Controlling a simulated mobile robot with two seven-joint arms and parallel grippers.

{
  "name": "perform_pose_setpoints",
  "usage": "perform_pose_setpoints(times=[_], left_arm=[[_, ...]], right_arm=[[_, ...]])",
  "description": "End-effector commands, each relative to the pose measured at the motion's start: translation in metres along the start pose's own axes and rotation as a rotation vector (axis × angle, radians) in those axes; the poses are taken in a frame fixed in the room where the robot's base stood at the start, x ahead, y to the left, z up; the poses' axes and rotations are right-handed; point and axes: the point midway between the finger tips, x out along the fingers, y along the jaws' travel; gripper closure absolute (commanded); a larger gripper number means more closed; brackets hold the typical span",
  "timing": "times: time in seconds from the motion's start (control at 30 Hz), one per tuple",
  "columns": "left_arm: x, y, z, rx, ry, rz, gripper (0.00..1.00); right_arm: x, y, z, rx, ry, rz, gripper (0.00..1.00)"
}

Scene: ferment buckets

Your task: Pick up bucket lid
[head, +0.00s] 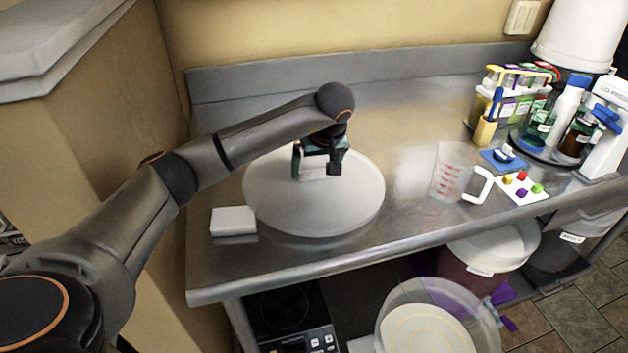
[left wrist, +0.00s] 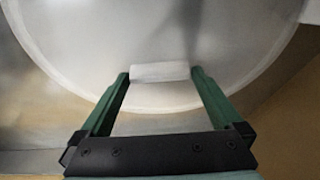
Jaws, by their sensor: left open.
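The bucket lid (head: 320,210) is a large round white disc lying flat on the steel counter. A small white bar-shaped handle stands up from it. My left gripper (head: 318,172) is above the lid's upper part, with its fingers pointing down at the handle. In the left wrist view the lid (left wrist: 215,30) fills most of the picture. There the open green fingers of the left gripper (left wrist: 160,82) are on either side of the white handle (left wrist: 160,72). I cannot tell whether they touch it. My right gripper is not in view.
A white block (head: 233,221) lies left of the lid on the steel counter (head: 400,120). A clear measuring jug (head: 455,175), a white card with coloured pieces (head: 522,188) and bottles stand to the right. Buckets (head: 490,245) are below the counter. The back wall is close behind.

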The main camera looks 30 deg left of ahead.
Motion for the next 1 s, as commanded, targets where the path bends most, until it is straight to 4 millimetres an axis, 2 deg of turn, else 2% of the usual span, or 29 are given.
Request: perform_pose_setpoints(times=[0.13, 0.83, 1.0], left_arm=[[-0.0003, 0.0002, 0.0002, 0.0, 0.0, 0.0, 0.02], [-0.0006, 0.0001, 0.0002, 0.0, -0.001, 0.0, 0.81], [-0.0014, 0.0003, -0.0004, -0.001, 0.0, 0.001, 0.82]], right_arm=[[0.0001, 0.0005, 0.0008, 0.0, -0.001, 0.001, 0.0], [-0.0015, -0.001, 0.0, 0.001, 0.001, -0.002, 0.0], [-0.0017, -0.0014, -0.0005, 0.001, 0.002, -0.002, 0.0]])
